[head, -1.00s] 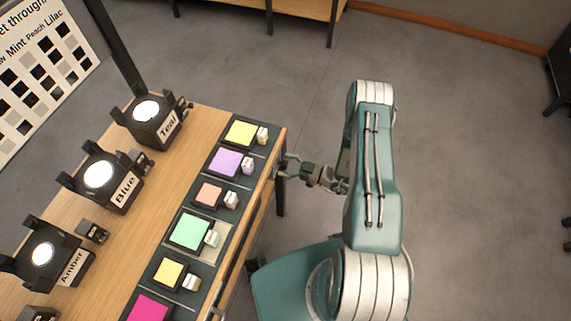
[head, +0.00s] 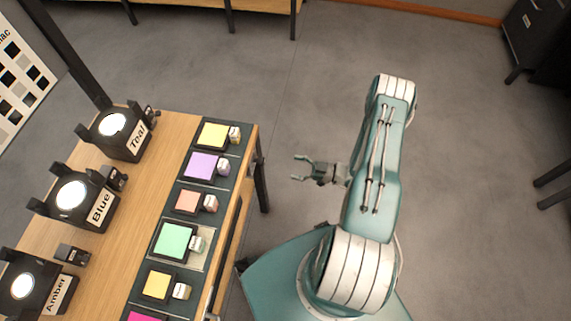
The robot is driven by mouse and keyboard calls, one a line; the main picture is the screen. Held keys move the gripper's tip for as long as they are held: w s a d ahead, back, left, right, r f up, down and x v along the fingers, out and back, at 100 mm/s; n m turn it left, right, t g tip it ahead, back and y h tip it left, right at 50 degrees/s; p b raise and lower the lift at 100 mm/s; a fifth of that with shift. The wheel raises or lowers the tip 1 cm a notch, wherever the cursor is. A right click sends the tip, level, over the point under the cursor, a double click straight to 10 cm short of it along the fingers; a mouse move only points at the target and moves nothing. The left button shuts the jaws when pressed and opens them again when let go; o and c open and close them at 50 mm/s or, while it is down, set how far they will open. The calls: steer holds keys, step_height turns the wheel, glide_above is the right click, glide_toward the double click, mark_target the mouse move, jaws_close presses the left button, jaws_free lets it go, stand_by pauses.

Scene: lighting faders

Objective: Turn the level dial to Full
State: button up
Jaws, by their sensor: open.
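My gripper (head: 299,169) is open and empty in the head view, out over the floor to the right of the table. It is apart from the table edge and touches nothing. No dial marked with levels or "Full" can be made out in this view. Lamps labelled Teal (head: 122,134), Blue (head: 76,200) and Amber (head: 33,285) stand along the left part of the table, each with a bright lens and a small dark box behind or beside it. Any level marks on them are too small to read.
The wooden table (head: 150,205) carries a dark strip of coloured squares: yellow (head: 212,135), lilac (head: 201,166), peach (head: 187,201), green (head: 174,240), each with a small pale block. A swatch board (head: 22,80) stands at left. A dark cabinet (head: 540,35) stands at upper right. Floor between is clear.

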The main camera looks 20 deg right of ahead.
mark_target(261, 161)
steer(key=shift+s+d, duration=0.1)
steer(key=shift+d, duration=0.05)
steer(key=w+a+n, duration=0.2)
steer(key=a+n, duration=0.1)
steer(key=n, duration=0.8)
steer(key=w+a+n, duration=0.3)
steer(key=n, duration=0.9)
steer(key=w+a+n, duration=0.2)
steer(key=a+n, duration=0.2)
steer(key=n, duration=0.7)
steer(key=shift+w+a+f+n, duration=0.1)
steer(key=shift+w+n, duration=0.05)
steer(key=shift+n, duration=0.15)
